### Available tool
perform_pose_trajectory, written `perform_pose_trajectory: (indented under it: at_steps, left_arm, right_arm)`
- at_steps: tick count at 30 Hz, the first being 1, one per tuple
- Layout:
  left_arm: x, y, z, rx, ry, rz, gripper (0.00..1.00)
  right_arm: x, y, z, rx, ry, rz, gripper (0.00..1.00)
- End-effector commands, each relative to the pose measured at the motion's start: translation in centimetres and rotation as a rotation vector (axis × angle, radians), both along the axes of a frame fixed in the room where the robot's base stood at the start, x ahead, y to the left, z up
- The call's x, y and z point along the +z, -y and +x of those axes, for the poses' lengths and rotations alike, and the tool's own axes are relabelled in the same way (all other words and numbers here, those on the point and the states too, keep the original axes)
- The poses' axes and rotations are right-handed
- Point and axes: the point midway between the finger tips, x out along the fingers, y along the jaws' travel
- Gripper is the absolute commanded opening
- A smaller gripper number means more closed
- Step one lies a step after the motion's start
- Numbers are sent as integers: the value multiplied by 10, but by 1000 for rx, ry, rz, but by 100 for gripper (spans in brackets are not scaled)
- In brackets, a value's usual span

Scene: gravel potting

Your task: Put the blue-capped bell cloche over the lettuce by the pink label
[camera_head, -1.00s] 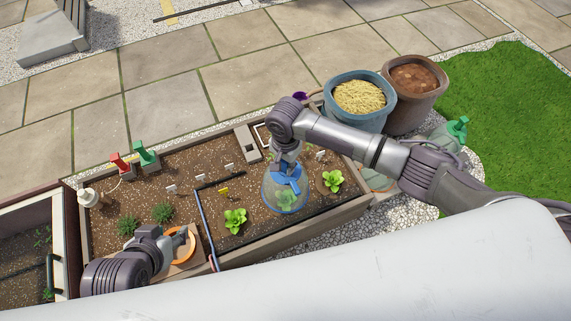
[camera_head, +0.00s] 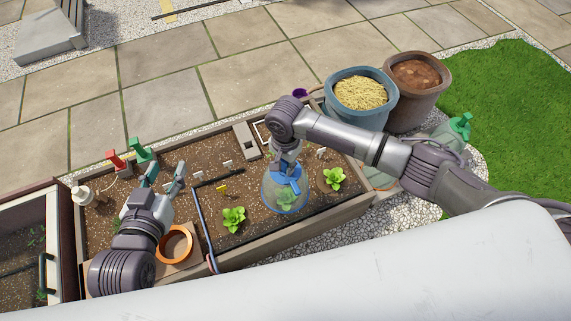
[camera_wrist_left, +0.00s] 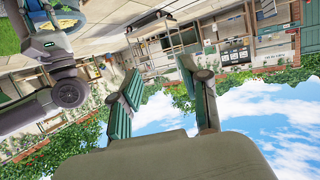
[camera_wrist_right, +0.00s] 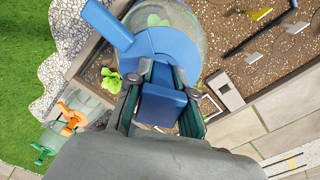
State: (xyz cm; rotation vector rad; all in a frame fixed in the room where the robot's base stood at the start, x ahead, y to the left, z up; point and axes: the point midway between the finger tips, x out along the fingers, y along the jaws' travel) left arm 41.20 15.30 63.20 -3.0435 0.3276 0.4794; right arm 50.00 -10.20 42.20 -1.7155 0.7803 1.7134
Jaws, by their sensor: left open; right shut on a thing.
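The clear bell cloche (camera_head: 275,196) with blue parts is in the planter bed, around a green lettuce seen through its wall; I cannot tell whether its rim touches the soil. My right gripper (camera_head: 287,160) is shut on the blue cap (camera_wrist_right: 163,103) from above. The cloche's clear wall also shows in the right wrist view (camera_wrist_right: 190,22). Other lettuces stand to its left (camera_head: 234,219) and right (camera_head: 334,178). I cannot make out a pink label. My left gripper (camera_head: 166,180) is open and empty above the bed; its fingers show apart in the left wrist view (camera_wrist_left: 160,95).
Red (camera_head: 116,159) and green (camera_head: 141,150) handled items and a white bottle (camera_head: 83,194) stand at the left. A yellow label (camera_head: 222,189) stands mid-bed. Blue (camera_head: 334,101) and brown (camera_head: 425,105) buckets stand behind.

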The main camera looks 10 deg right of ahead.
Motion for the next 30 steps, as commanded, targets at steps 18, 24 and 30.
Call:
perform_pose_trajectory:
  at_steps: [18,24,30]
  left_arm:
    - [69,15,15,-26,411,-104,46]
    - [92,17,12,-34,544,-140,46]
    - [114,19,5,-41,680,-177,46]
  right_arm:
    - [-14,0,0,1,1,1,0]
    - [-29,0,0,-2,-1,0,0]
    - [-48,0,0,-1,-1,1,0]
